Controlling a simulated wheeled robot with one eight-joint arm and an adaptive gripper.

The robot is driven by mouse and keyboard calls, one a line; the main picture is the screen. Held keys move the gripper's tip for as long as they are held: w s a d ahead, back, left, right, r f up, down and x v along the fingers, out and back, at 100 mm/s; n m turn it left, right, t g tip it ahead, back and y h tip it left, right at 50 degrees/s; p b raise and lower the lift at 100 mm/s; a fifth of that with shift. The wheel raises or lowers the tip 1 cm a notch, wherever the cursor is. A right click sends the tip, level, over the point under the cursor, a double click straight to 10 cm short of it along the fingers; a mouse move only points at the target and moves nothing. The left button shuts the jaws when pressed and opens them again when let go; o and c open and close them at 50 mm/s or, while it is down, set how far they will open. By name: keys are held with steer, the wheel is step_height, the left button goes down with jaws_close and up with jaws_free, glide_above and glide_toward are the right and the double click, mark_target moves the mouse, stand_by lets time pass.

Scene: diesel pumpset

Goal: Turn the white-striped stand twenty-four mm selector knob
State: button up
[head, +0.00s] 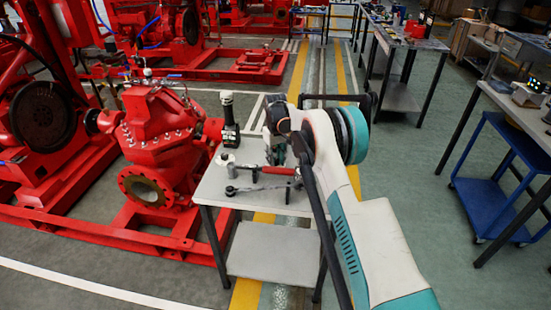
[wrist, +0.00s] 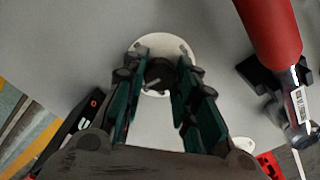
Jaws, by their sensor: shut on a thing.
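The selector knob (wrist: 159,71) is a small dark round knob with a pale stripe, on a white round plate (wrist: 153,45) set on a grey surface. It shows in the wrist view at upper middle. My gripper (wrist: 161,68) has its two green-and-black fingers on either side of the knob, shut on it. In the head view my gripper (head: 276,150) is low over the small grey table (head: 274,212), mostly hidden behind my arm. I cannot make out the knob in the head view.
A red-handled tool (head: 280,170) lies on the table; a red cylinder (wrist: 268,30) is close beside my gripper in the wrist view. A black upright device (head: 229,118) stands at the table's back left. A red pump (head: 158,135) stands left. Open floor lies to the right.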

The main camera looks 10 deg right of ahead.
steer(key=m, duration=0.4)
steer(key=shift+m, duration=0.3)
steer(key=shift+m+p, duration=0.3)
steer(key=shift+m, duration=1.4)
steer(key=o, duration=1)
steer(key=shift+o, duration=0.2)
step_height(320, 180, up, 12)
